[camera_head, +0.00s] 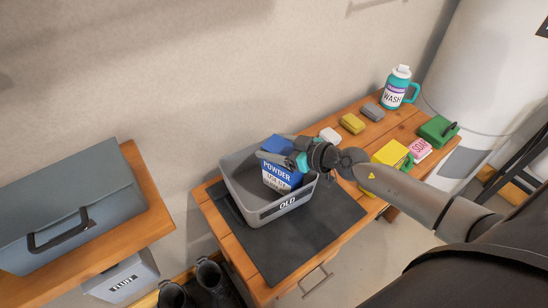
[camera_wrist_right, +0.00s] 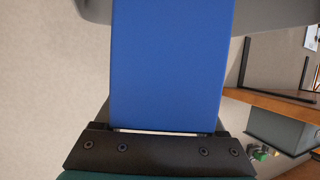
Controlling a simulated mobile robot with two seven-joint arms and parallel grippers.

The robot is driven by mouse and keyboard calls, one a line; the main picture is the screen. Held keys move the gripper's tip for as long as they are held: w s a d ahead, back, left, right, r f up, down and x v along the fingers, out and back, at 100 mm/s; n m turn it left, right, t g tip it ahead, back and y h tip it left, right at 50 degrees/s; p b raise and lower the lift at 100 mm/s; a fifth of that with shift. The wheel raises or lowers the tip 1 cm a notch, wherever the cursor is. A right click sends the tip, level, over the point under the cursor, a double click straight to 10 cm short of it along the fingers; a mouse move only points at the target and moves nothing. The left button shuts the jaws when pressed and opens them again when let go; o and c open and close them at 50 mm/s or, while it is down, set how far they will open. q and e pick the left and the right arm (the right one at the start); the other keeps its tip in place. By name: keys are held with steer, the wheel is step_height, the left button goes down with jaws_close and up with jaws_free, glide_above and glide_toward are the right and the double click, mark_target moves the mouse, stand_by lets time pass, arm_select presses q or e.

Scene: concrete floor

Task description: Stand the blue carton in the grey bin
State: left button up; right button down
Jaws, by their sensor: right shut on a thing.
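The blue carton (camera_head: 281,176), labelled POWDER, stands roughly upright within the walls of the grey bin (camera_head: 291,209) in the head view. Whether its base touches the bin floor is hidden. My right gripper (camera_head: 297,159) is shut on the carton's upper part, reaching in from the right. In the right wrist view the carton's plain blue face (camera_wrist_right: 170,65) fills the middle, close against the gripper. My left gripper is not in view.
The bin sits on a dark mat (camera_head: 327,222) on a wooden bench. Sponges, including a yellow one (camera_head: 353,123), a WASH jug (camera_head: 399,88), a SOAP pack (camera_head: 419,148) and a green item (camera_head: 438,130) stand to the right. A grey case (camera_head: 70,215) lies left.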

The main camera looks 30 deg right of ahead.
step_height(320, 180, down, 3)
steer(key=b, duration=0.2)
steer(key=shift+f+b, duration=0.1)
steer(key=shift+b, duration=0.2)
jaws_free()
steer(key=shift+f, duration=0.2)
